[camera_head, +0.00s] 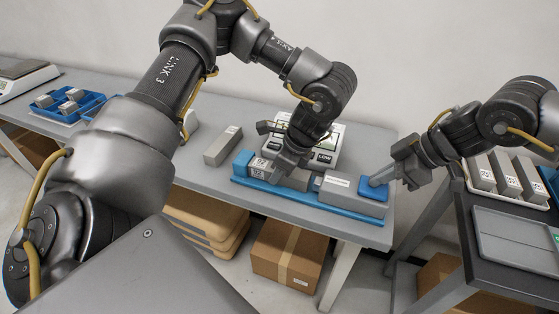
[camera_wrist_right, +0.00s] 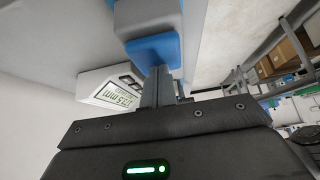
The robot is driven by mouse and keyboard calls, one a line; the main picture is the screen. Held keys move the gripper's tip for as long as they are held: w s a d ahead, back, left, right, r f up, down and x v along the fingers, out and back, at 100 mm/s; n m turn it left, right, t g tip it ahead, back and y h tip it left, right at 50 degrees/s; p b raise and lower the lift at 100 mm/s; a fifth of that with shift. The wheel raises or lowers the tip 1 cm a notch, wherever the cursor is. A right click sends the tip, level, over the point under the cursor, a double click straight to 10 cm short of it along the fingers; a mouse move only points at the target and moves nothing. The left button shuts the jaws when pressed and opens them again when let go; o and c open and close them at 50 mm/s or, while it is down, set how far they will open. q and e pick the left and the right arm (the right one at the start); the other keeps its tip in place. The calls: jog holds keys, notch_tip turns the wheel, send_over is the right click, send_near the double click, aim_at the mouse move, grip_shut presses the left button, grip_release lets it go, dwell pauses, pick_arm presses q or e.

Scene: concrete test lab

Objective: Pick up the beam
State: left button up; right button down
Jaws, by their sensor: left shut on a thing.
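A grey beam (camera_head: 259,169) with a white printed label lies in the blue gauge fixture (camera_head: 300,200) on the table. Its left end is by the fixture's blue end block (camera_head: 242,162). My left gripper (camera_head: 289,168) is shut on the beam, hiding its middle. To the right is the grey sliding block (camera_head: 337,187) with a blue end (camera_head: 374,187). My right gripper (camera_head: 378,181) has its fingers together against that blue end. In the right wrist view its fingers (camera_wrist_right: 157,85) meet the blue end (camera_wrist_right: 153,50), with nothing visible between them.
A blue tray of blocks (camera_head: 68,102) is far left. A rack of labelled grey beams (camera_head: 508,177) is on the dark right-hand cart.

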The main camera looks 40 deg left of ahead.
pick_arm(q)
grip_shut()
pick_arm(e)
jog(key=shift+f, duration=0.1)
pick_arm(q)
jog(key=shift+r, duration=0.1)
jog(key=shift+s+d+r, duration=0.15)
jog(key=shift+r, duration=0.05)
jog(key=s+d+r, duration=0.8)
jog(key=s, duration=0.3)
notch_tip(320, 180, up, 6)
jog(key=shift+r, duration=0.25)
